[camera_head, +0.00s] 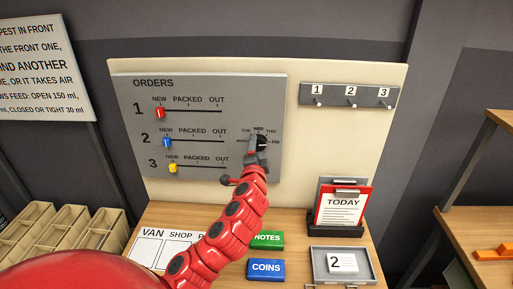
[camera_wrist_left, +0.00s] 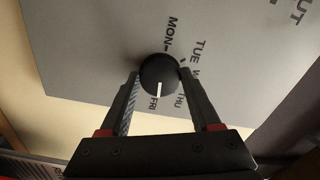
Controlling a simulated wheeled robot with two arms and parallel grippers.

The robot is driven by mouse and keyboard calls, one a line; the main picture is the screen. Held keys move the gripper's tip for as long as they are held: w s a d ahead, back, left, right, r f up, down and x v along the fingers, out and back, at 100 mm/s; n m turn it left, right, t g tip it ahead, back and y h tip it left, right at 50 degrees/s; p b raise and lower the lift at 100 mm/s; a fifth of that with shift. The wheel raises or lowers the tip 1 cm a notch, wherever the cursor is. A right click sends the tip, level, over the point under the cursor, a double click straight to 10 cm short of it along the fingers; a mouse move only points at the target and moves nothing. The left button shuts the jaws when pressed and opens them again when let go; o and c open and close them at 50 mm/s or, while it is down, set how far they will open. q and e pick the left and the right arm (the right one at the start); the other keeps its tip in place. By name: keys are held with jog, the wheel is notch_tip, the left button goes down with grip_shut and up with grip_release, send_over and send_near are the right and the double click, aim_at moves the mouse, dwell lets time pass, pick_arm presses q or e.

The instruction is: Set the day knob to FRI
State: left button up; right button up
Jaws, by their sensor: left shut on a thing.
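My right gripper is not in view.
Red, blue and yellow sliders (camera_head: 159,113) sit at the left of the board, near NEW. A strip of numbered hooks (camera_head: 349,96) is at the right. On the table are green NOTES (camera_head: 266,240) and blue COINS (camera_head: 265,269) blocks, a TODAY clipboard (camera_head: 342,207) and a tray (camera_head: 318,254).

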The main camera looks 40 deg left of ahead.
pick_arm(q)
jog(key=shift+m, duration=0.6)
jog(key=o, duration=1.4)
jog(key=shift+s, duration=0.1)
